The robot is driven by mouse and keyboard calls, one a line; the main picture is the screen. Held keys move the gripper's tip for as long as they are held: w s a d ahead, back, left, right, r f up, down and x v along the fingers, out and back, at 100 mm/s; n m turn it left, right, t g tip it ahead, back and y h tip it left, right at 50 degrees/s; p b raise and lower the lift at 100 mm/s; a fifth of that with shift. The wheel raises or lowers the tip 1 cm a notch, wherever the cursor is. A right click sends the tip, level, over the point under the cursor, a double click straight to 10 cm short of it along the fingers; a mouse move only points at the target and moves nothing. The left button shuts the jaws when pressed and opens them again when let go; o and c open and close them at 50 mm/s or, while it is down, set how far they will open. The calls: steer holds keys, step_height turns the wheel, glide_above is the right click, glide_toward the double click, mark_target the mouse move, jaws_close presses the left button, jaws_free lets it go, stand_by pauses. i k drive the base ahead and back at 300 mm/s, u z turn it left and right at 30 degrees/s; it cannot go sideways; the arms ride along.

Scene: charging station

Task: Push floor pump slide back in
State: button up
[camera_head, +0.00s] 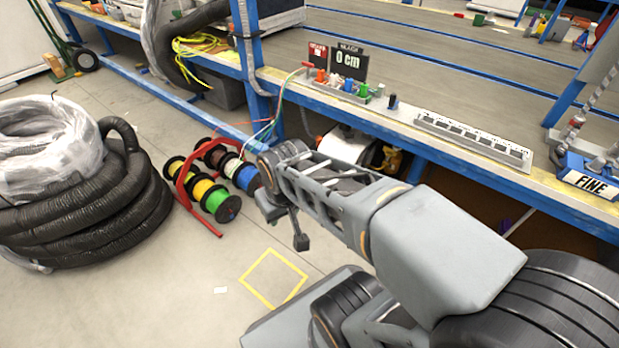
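Under the bench, just behind my arm, sits a silver rounded body (347,146) with a yellow part (391,161) at its right. It may be the floor pump on its slide, but I cannot tell for sure. My arm hides its lower front, so how far any slide stands out is not visible. My arm reaches from the lower right toward the middle. A dark end piece (300,242), apparently my gripper, hangs above the floor, left of and in front of that body. Its fingers are not clear, and nothing is seen in it.
Cable spools (212,180) and black hose coils (90,205) stand left. Floor around the yellow square (258,263) is mostly clear.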

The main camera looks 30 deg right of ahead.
mark_target(365, 150)
steer(key=z, duration=0.1)
steer(key=i, duration=1.1)
steer(key=u, duration=0.3)
